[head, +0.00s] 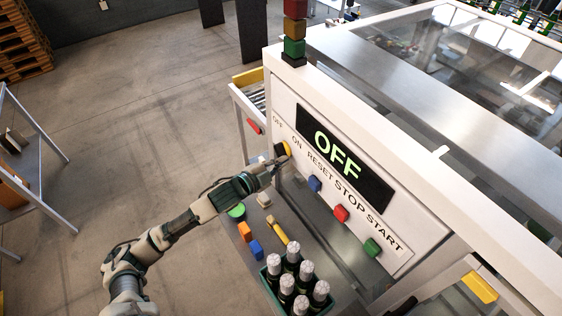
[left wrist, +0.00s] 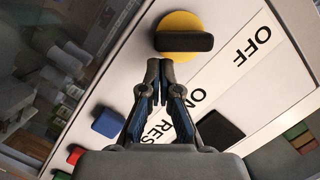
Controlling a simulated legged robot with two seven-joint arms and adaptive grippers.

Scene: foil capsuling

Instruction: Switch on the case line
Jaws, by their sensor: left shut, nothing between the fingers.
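The case line's white control panel (head: 330,170) carries a black display (head: 338,158) that reads OFF in green. A rotary switch with a black handle on a yellow disc (head: 282,149) sits at the panel's left, by the OFF and ON labels. In the left wrist view the switch (left wrist: 185,42) has its black bar lying across the yellow disc. My left gripper (left wrist: 159,64) is shut and empty, its fingertips just below the bar; I cannot tell whether they touch it. In the head view the left gripper (head: 272,166) is at the switch. My right gripper is not in view.
Blue RESET (head: 315,184), red STOP (head: 341,213) and green START (head: 372,247) buttons run along the panel. Below stands a crate of foil-topped bottles (head: 290,280), beside small coloured blocks (head: 245,232). A stack light (head: 294,30) stands on top. Open floor lies left.

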